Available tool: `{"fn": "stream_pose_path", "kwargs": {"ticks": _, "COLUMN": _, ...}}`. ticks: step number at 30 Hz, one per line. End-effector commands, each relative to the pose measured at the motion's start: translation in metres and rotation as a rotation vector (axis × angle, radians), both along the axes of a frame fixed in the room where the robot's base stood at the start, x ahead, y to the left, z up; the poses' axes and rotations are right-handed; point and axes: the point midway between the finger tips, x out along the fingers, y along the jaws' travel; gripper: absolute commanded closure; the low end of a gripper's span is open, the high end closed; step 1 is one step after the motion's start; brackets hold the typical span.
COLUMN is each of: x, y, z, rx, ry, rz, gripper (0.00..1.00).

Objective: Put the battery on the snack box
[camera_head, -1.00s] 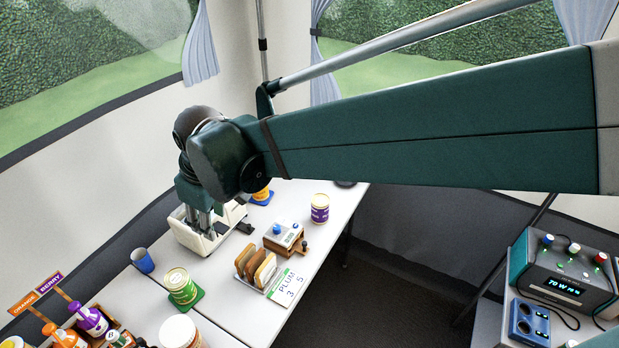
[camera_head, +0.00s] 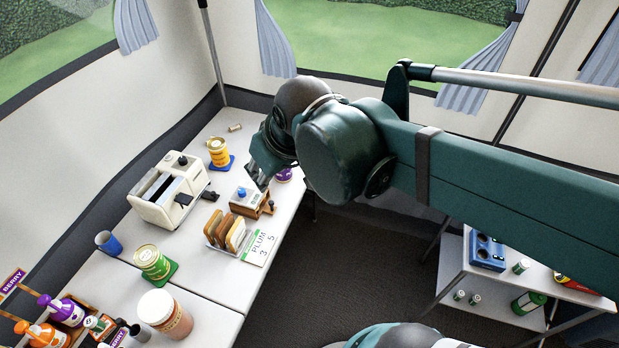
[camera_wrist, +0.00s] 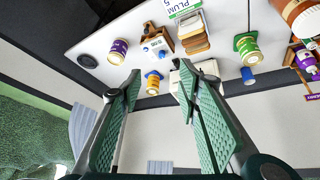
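My gripper (camera_head: 256,168) hangs over the far right part of the long table in the head view. In the wrist view its two green-padded fingers (camera_wrist: 158,72) are apart, with nothing held between them. Small green-and-white cylinders that look like batteries stand on the cart at right: one (camera_head: 521,266) beside a blue device, others (camera_head: 474,299) lower down. A red-and-yellow packet or box (camera_head: 577,284), possibly the snack box, lies at the right edge, partly cut off. I cannot tell for certain which is the battery. My gripper is far from all of these.
The long table (camera_head: 210,270) holds a toaster (camera_head: 170,192), a toast rack (camera_head: 229,231), a wooden box with a blue knob (camera_head: 248,201), jars and bottles. The blue device (camera_head: 487,250) sits on the cart. Dark floor (camera_head: 350,260) lies open between table and cart.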

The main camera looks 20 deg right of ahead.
Motion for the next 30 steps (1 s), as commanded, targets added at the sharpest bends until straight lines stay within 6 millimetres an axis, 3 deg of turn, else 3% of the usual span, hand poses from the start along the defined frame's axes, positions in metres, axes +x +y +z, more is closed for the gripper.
{"fn": "stream_pose_path", "kwargs": {"ticks": 6, "x": -0.026, "y": -0.040, "z": -0.005, "rx": 0.036, "ry": -0.044, "rz": -0.130, "gripper": 0.66}}
{"fn": "stream_pose_path", "kwargs": {"ticks": 12, "x": -0.043, "y": -0.064, "z": -0.010, "rx": 0.062, "ry": -0.079, "rz": -0.221, "gripper": 0.66}}
{"fn": "stream_pose_path", "kwargs": {"ticks": 19, "x": -0.051, "y": -0.075, "z": -0.013, "rx": 0.074, "ry": -0.096, "rz": -0.265, "gripper": 0.66}}
{"fn": "stream_pose_path", "kwargs": {"ticks": 30, "x": -0.052, "y": -0.075, "z": -0.013, "rx": 0.075, "ry": -0.097, "rz": -0.267, "gripper": 0.66}}
